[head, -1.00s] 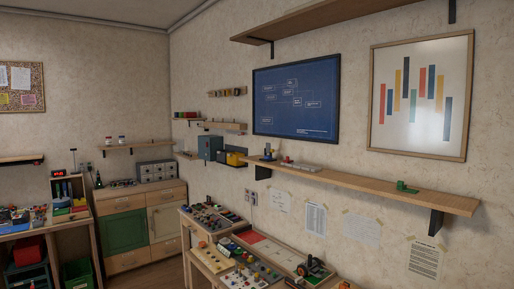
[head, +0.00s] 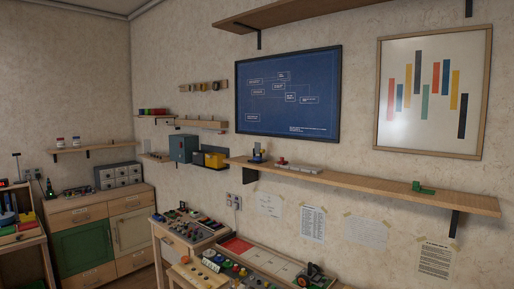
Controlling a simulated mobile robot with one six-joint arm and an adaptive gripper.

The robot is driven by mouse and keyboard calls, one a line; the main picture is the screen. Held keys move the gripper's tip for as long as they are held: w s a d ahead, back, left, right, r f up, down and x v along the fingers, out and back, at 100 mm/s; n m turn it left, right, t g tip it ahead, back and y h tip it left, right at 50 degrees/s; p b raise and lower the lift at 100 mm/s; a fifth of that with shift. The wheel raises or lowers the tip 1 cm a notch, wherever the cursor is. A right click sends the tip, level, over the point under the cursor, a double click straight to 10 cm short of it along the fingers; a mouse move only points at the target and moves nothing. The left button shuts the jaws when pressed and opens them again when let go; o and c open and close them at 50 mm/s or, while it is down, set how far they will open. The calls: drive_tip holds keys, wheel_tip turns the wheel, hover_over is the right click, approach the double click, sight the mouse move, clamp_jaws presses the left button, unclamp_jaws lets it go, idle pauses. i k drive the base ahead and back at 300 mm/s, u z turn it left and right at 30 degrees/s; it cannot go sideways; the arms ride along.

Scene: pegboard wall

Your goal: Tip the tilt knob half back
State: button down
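I cannot make out for certain which part is the tilt knob. Several small knobs and buttons sit on a control panel (head: 198,274) on the near bench at the bottom, and more on a dark panel (head: 177,232) on the bench behind it. A small blue device (head: 258,155) and a grey block (head: 300,167) with a red knob (head: 282,161) rest on the long wall shelf. They are too small to read in detail. My gripper is not in view.
The long wooden shelf (head: 400,192) runs along the right wall, with a green bracket (head: 423,188) on it. A green-doored cabinet (head: 82,246) stands in the far corner. A dark wheeled object (head: 311,272) is on the near bench.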

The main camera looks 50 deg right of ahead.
sight(257, 146)
drive_tip(key=z, duration=0.4)
drive_tip(key=i, duration=0.65)
drive_tip(key=z, duration=0.65)
drive_tip(key=i, duration=0.5)
drive_tip(key=z, duration=0.2)
